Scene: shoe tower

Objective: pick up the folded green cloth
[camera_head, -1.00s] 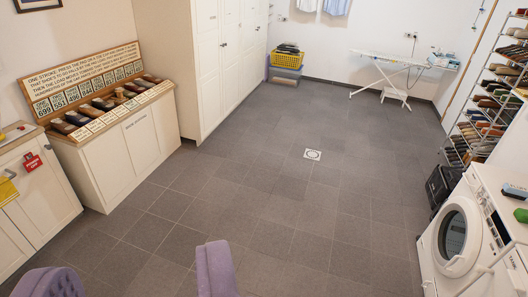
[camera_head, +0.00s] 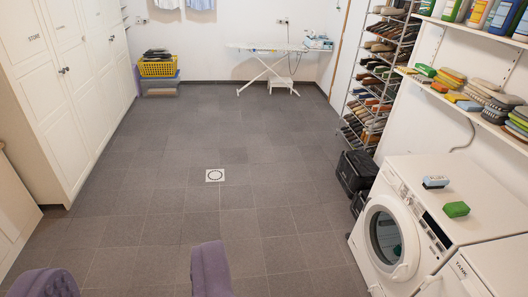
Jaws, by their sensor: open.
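A small green block-like item (camera_head: 456,210) lies on top of the white washing machine (camera_head: 480,190) at the right. It may be the folded green cloth; it is too small to tell. My gripper (camera_head: 127,262) shows as two purple fingers at the bottom left, wide apart with only floor between them. It is open and empty, well apart from the washing machine and the green item.
A blue-and-white block (camera_head: 436,182) lies beside the green item. A wall shelf (camera_head: 460,108) with brushes and sponges hangs above. Black boxes (camera_head: 356,173) and a shoe rack (camera_head: 375,85) stand behind the machine. The tiled floor (camera_head: 200,140) is clear around a drain.

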